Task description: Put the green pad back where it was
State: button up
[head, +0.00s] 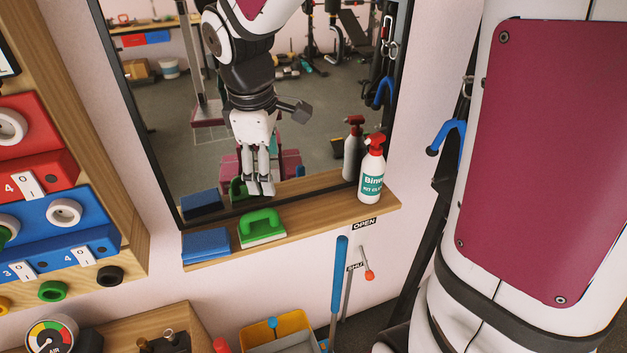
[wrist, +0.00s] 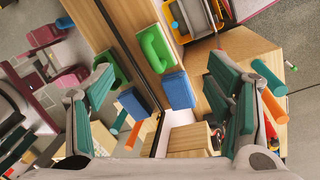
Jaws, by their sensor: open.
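The green pad (head: 262,226) has a raised handle and a pale underside. It rests on the wooden shelf (head: 330,206) below the mirror, just right of a blue block (head: 206,244). My gripper (head: 262,192) is above and behind the pad in the head view, pointing down, apart from it and holding nothing. In the wrist view my gripper (wrist: 160,82) has its fingers spread wide, and the green pad (wrist: 155,48) and blue block (wrist: 178,90) show between them on the shelf. Nothing hides the pad in the head view.
A spray bottle (head: 371,174) with a red top stands at the shelf's right end. The mirror (head: 165,110) rises behind the shelf and reflects the pad, block and bottle. A panel with red and blue boxes (head: 60,235) is at left. A yellow bin (head: 275,330) is below.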

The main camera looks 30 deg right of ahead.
jog(key=s+r+m+t, duration=0.1)
jog(key=s+r+m, duration=0.1)
jog(key=s, duration=0.4)
jog(key=s+r+m+t+y, duration=0.1)
jog(key=s+r+m, duration=0.2)
jog(key=s+m, duration=0.2)
jog(key=s+r+m+t, duration=0.2)
jog(key=s+r+m, duration=0.1)
jog(key=s, duration=0.3)
jog(key=shift+s+a, duration=0.3)
jog(key=shift+a, duration=0.05)
